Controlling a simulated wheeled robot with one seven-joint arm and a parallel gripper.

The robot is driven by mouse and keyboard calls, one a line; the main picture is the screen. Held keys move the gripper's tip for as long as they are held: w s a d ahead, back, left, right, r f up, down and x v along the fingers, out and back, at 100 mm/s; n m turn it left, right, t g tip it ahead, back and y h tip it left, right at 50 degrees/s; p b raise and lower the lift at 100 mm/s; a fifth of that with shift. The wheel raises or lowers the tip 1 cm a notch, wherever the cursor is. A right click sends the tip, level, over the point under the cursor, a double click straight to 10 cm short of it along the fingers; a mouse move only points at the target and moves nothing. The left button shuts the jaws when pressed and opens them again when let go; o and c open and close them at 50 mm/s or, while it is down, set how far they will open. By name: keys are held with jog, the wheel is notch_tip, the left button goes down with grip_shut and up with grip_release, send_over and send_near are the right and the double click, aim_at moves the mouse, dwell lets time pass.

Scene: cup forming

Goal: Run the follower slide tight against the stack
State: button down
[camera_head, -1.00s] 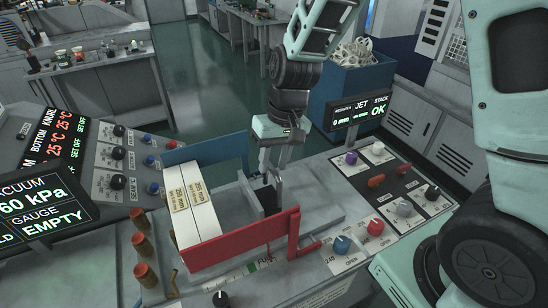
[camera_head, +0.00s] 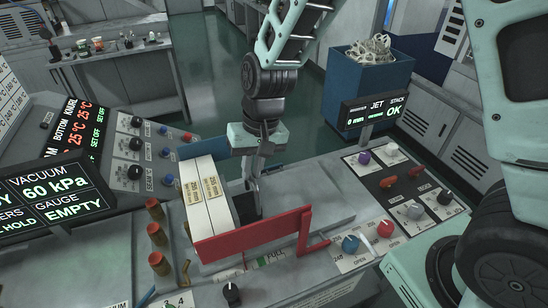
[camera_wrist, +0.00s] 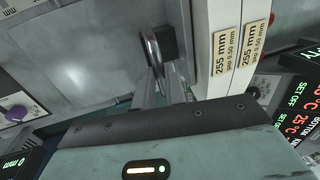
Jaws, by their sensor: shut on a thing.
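The stack (camera_head: 207,197) is two white upright slabs side by side, labelled 255 mm, between a blue rail (camera_head: 215,146) and a red rail (camera_head: 248,236). It also shows in the wrist view (camera_wrist: 218,45). The follower slide shows as a dark block (camera_head: 245,207) just right of the stack, and in the wrist view (camera_wrist: 164,44) it stands close to the slab face. I cannot tell whether they touch. My gripper (camera_head: 257,207) points down and is shut on the follower slide. Its fingers hide part of the slide.
A control panel (camera_head: 400,195) with knobs and red levers lies to the right. Orange-capped posts (camera_head: 157,235) and a black knob (camera_head: 231,293) are near the front left. The bed right of the slide is clear.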

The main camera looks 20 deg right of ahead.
jog(key=shift+a+r, duration=0.1)
jog(key=shift+a, duration=0.25)
jog(key=c, duration=1.5)
grip_release()
jog(key=shift+o, duration=0.2)
jog(key=d+r+b, duration=0.3)
jog(key=r, duration=1.4)
jog(key=shift+d, duration=0.2)
